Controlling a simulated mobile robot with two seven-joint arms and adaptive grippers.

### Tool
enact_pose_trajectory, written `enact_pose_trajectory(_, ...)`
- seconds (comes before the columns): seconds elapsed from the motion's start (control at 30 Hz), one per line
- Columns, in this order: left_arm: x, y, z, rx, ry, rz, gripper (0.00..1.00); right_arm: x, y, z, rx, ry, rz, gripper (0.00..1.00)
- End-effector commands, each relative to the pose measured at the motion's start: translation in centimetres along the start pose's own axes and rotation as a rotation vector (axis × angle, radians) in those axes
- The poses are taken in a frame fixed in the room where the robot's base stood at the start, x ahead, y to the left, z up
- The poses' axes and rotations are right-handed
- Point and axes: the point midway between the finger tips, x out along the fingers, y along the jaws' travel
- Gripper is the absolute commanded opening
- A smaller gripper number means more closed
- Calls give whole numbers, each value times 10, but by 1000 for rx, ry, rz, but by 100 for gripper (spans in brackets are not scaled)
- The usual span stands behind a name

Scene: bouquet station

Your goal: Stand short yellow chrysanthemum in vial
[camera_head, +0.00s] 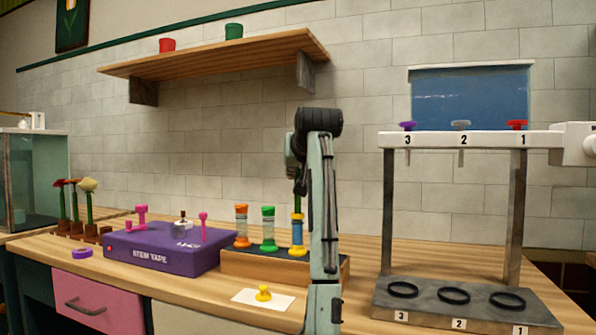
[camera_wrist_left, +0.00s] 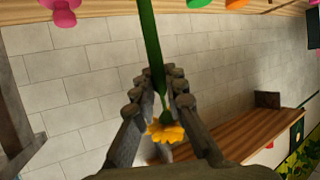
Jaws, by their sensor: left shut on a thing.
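My left gripper (camera_wrist_left: 160,82) is shut on the green stem of the yellow chrysanthemum (camera_wrist_left: 167,131), just below its flower head. The bloom sits between the fingers and the stem runs out past the fingertips. In the head view my left gripper (camera_head: 297,158) is partly hidden behind my own arm. The green stem (camera_head: 298,188) hangs upright from it, over the yellow-rimmed vial (camera_head: 297,232) with blue inside. Whether the stem's lower end is inside the vial I cannot tell. An orange vial (camera_head: 242,226) and a green vial (camera_head: 268,229) stand beside it. My right gripper is not in view.
The vials stand at a wooden block (camera_head: 270,264). A purple stem tape box (camera_head: 168,249) is to the left. A yellow knob (camera_head: 263,293) sits on a white card (camera_head: 245,298) in front. A numbered frame (camera_head: 395,210) with rings stands right. A shelf (camera_head: 220,55) hangs above.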

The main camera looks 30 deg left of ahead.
Motion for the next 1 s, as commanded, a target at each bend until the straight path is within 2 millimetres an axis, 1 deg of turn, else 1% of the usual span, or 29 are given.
enact_pose_trajectory(0.13, 1, 0, 3, -1, 0, 0, 0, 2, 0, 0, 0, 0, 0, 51)
enact_pose_trajectory(0.4, 2, 0, 4, 0, 1, 0, 0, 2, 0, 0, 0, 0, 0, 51)
enact_pose_trajectory(0.43, 2, 0, 4, 0, 1, 0, 15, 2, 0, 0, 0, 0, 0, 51)
enact_pose_trajectory(0.6, 2, 0, 4, 0, 1, 0, 36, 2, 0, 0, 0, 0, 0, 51)
enact_pose_trajectory(0.8, 2, 0, 4, 0, 1, 0, 36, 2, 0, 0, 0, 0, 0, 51)
enact_pose_trajectory(0.87, 2, 0, 4, 0, 0, 0, 42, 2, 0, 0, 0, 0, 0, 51)
enact_pose_trajectory(1.0, 2, 0, 4, 0, 0, 0, 59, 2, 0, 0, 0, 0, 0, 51)
